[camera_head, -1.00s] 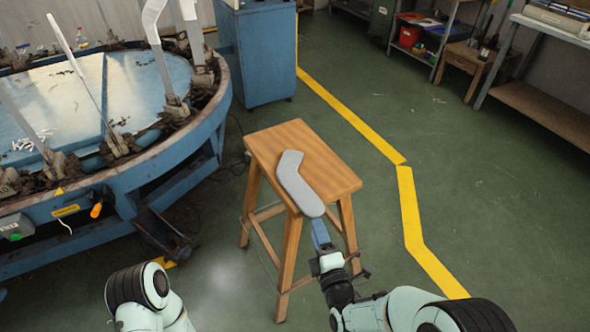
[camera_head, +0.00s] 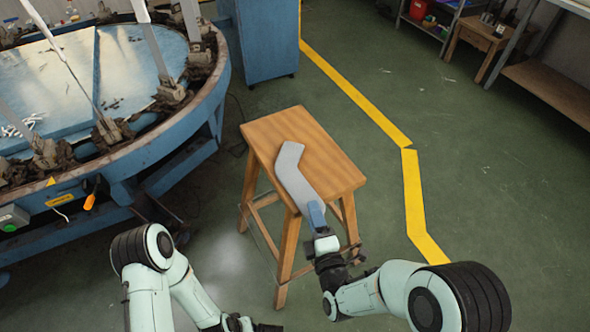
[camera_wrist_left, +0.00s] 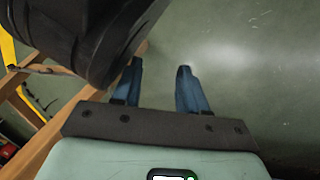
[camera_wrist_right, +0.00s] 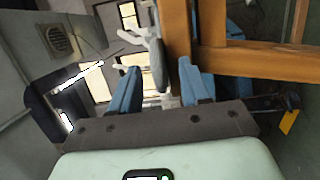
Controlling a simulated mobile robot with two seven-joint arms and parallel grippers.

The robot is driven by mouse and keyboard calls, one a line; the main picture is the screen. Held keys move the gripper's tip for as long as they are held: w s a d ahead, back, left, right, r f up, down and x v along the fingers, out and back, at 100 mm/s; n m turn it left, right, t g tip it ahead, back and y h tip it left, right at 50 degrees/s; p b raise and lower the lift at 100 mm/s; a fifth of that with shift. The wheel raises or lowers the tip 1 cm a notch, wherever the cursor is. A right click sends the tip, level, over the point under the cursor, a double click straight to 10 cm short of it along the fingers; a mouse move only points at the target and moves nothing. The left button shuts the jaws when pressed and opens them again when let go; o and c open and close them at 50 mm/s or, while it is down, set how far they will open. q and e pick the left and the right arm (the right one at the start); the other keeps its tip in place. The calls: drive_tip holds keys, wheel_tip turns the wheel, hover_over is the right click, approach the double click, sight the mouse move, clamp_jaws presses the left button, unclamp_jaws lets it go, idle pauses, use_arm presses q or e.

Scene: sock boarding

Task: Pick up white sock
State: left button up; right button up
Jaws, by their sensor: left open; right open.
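The light grey-white sock (camera_head: 293,172), bent and flat, lies on the wooden stool (camera_head: 325,160), its near end at the stool's front edge. My right gripper (camera_head: 316,212) is at that near end, and a blue finger covers part of it. In the right wrist view, the right gripper (camera_wrist_right: 160,68) is open. The sock shows edge-on (camera_wrist_right: 158,62) between its fingers, with the stool top (camera_wrist_right: 179,30) beside it; I cannot tell whether either finger touches the sock. My left gripper (camera_wrist_left: 160,78) is open and empty, low over the floor left of the stool.
A round blue machine (camera_head: 150,150) with upright sock boards stands at the left. A blue cabinet (camera_head: 265,50) is behind the stool. Shelves and a workbench (camera_head: 550,85) are at the back right.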

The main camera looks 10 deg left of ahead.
drive_tip(key=shift+s, duration=0.1)
drive_tip(key=c, duration=0.8)
